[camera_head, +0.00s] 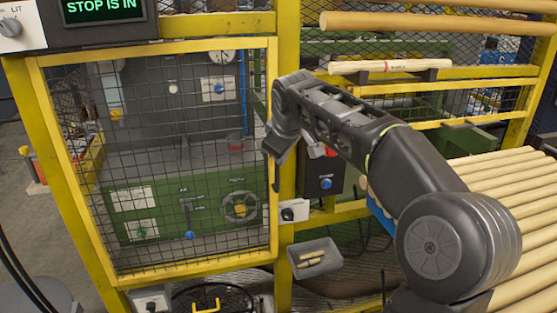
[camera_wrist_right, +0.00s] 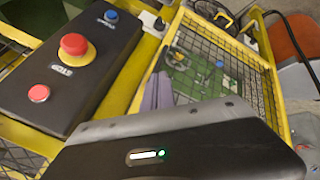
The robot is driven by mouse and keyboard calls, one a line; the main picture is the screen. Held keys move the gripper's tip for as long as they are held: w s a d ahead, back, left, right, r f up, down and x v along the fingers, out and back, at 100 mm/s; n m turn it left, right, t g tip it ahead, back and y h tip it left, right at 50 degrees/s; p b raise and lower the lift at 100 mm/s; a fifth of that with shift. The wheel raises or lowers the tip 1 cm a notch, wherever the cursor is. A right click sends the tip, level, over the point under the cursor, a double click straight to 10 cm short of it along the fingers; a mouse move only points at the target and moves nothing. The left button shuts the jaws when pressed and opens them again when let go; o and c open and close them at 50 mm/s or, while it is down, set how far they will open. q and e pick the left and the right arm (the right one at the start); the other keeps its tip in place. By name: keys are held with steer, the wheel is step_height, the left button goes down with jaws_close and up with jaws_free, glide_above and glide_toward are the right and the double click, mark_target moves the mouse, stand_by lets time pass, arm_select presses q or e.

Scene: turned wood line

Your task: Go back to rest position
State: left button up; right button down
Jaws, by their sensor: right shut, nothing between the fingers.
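My right arm reaches in from the right in the head view. Its gripper (camera_head: 276,186) hangs pointing down in front of the yellow post, at the right edge of the mesh door (camera_head: 272,100). In the right wrist view the grey fingers (camera_wrist_right: 157,92) are together with nothing between them. In that view the control box (camera_wrist_right: 70,65) with a red mushroom button (camera_wrist_right: 74,44), a smaller red button (camera_wrist_right: 39,93) and a blue button (camera_wrist_right: 111,15) lies to the left of the fingers. My left gripper is in neither view.
A display (camera_head: 103,9) reads "STOP IS IN". Behind the mesh is a green machine (camera_head: 160,215). A turned wood piece (camera_head: 390,66) rests on black holders. Wooden rods (camera_head: 510,185) lie at right.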

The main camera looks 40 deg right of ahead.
stand_by(0.4)
steer(key=w+a+f+m+t+y, duration=0.1)
steer(key=w+a+f+t+y, duration=0.15)
steer(key=w+a+f, duration=0.5)
steer(key=a+f+m+y, duration=0.1)
steer(key=a+f, duration=0.7)
steer(key=f, duration=0.3)
steer(key=a+f+m+y, duration=0.1)
steer(key=a+f+y, duration=0.1)
steer(key=a+f, duration=0.7)
steer(key=s+a+f+m+g+y, duration=0.1)
steer(key=s+a+f+g, duration=0.1)
steer(key=s+a+f, duration=0.35)
steer(key=s+a+f+g, duration=0.1)
steer(key=s+a+f, duration=0.1)
steer(key=s+f, duration=0.7)
steer(key=s+a+f+g, duration=0.2)
steer(key=s+f, duration=0.4)
steer(key=s, duration=0.3)
steer(key=s+a+f+m+g+y, duration=0.1)
steer(key=s+a+f+g, duration=0.2)
steer(key=s, duration=0.7)
steer(key=x, duration=0.3)
steer(key=shift+s+a+f, duration=0.25)
steer(key=shift+a, duration=0.2)
